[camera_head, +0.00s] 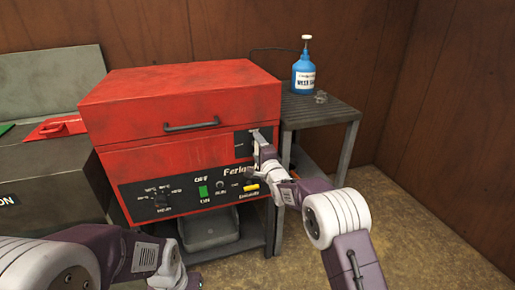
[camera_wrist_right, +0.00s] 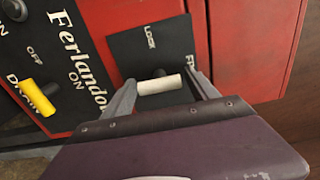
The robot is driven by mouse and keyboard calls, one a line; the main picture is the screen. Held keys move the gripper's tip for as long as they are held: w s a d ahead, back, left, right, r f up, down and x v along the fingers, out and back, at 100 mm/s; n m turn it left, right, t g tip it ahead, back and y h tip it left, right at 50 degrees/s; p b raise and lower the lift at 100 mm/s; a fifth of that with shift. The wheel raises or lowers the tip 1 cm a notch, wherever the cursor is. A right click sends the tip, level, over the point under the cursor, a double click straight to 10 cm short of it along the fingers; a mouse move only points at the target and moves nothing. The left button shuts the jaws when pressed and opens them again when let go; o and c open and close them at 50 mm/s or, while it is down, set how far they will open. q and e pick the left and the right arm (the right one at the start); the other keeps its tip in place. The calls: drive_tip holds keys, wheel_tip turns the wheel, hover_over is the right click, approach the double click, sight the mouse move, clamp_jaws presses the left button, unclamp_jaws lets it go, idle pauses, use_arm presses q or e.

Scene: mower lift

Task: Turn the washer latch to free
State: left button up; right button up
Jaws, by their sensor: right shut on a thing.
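The red washer (camera_head: 175,120) stands at the centre, its lid down. On its front, a dark latch plate (camera_wrist_right: 140,50) carries the word LOCK and a second word partly hidden behind a finger, starting with F. The latch handle (camera_wrist_right: 160,85) is a short cream cylinder on a dark pivot, lying nearly level across the wrist picture. My right gripper (camera_head: 262,138) is at the plate, in the wrist view its two grey fingers (camera_wrist_right: 160,88) shut on the handle's two ends. My left arm enters at the lower left; its fingers do not show.
A yellow drain handle (camera_wrist_right: 38,97) and a green switch (camera_head: 203,191) are on the black control panel (camera_head: 165,196), left of the latch. A grey side table (camera_head: 320,112) with a blue bottle (camera_head: 304,75) stands right. A grey tub (camera_head: 208,229) sits below the washer.

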drive_tip(key=o, duration=1.4)
drive_tip(key=shift+c, duration=0.2)
drive_tip(key=v, duration=0.9)
drive_tip(key=shift+d, duration=0.1)
